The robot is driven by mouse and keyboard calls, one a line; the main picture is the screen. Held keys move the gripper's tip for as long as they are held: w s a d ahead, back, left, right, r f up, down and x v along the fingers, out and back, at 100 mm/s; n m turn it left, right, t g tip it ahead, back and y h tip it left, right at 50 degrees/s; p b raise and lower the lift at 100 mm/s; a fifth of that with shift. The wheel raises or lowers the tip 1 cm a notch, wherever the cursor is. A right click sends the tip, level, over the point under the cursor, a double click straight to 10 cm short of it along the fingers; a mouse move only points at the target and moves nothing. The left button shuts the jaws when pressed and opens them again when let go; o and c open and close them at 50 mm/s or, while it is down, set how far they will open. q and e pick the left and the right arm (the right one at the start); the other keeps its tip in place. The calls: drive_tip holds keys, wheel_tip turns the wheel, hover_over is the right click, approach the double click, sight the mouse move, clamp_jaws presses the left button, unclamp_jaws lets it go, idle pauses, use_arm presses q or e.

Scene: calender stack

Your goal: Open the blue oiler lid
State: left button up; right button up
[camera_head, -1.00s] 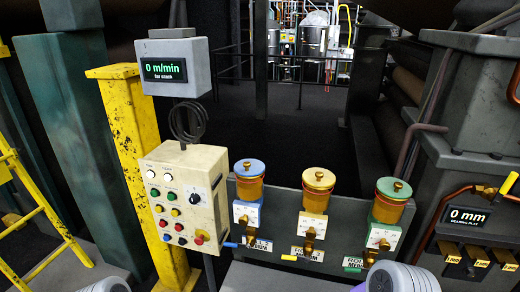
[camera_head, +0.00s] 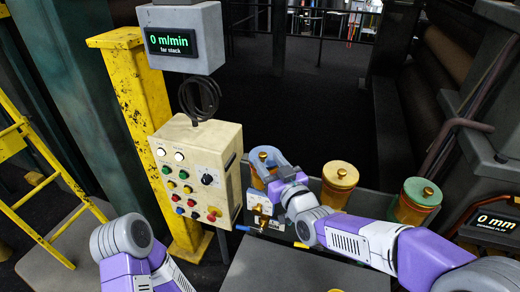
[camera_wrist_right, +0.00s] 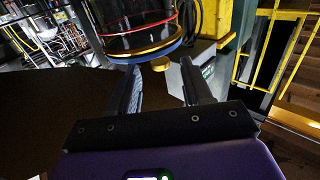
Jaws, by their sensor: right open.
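The blue oiler (camera_head: 256,183) stands at the left of the row of three, its blue lid (camera_wrist_right: 146,54) closed. The lid's brass knob (camera_head: 263,156) shows in the head view, with my right gripper (camera_head: 266,164) right at the lid. The gripper hides part of the lid in the head view. My left arm shows at the lower left, but its gripper is out of view.
The yellow-lidded oiler (camera_head: 339,180) and green-lidded oiler (camera_head: 416,200) stand to the right. A beige control box (camera_head: 190,175) with buttons stands close on the left, beside a yellow post (camera_head: 140,90). A grey table surface (camera_head: 285,268) lies in front.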

sight(265, 158)
drive_tip(key=x, duration=0.6)
drive_tip(key=shift+p, duration=0.35)
drive_tip(key=shift+c, duration=0.3)
clamp_jaws()
